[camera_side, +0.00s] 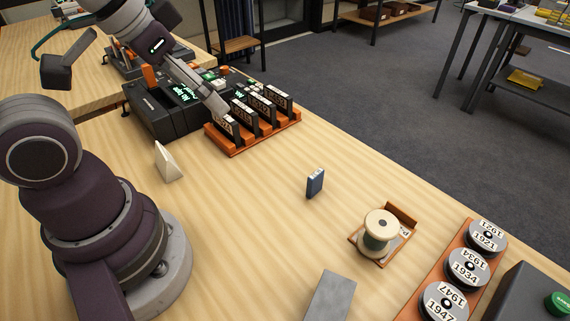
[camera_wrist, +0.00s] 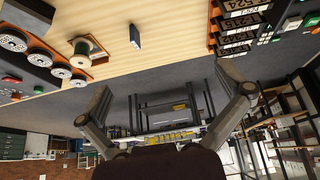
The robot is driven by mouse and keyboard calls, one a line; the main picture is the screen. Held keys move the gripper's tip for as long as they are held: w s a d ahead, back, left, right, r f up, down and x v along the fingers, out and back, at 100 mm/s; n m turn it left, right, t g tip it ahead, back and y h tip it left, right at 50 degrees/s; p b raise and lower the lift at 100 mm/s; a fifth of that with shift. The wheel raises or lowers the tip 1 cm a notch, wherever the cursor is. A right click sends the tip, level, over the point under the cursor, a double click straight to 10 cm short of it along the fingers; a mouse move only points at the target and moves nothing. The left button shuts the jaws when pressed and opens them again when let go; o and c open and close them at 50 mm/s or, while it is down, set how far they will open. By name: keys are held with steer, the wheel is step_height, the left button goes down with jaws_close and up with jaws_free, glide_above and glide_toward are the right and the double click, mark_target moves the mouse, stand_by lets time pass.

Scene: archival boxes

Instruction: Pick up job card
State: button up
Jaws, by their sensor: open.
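I cannot tell for sure which thing is the job card. A white folded, tent-like piece (camera_side: 167,162) stands on the table near my arm's base. A small dark-blue upright block with a pale top (camera_side: 315,183) stands alone mid-table; it also shows in the wrist view (camera_wrist: 134,36). A pale sheet lies partly under a thread spool (camera_side: 379,231) in a small wooden tray (camera_side: 402,212). My gripper (camera_side: 217,103) is above the left end of the orange rack. In the wrist view my gripper (camera_wrist: 168,97) has its fingers wide apart, with nothing between them.
The orange rack (camera_side: 238,151) holds several dark labelled slabs beside a black machine (camera_side: 153,117) with green displays. Several labelled reels (camera_side: 467,267) sit on an orange strip at right. A grey block (camera_side: 329,300) lies at the front. The table middle is mostly clear.

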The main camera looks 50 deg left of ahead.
steer(key=g, duration=0.5)
glide_above(161, 150)
steer(key=w+d, duration=0.1)
step_height(161, 150, down, 10)
steer(key=shift+m+g, duration=0.3)
steer(key=shift+m, duration=0.2)
steer(key=f, duration=0.7)
steer(key=s+a+f, duration=0.1)
steer(key=f, duration=0.3)
steer(key=shift+r, duration=0.1)
steer(key=c, duration=0.7)
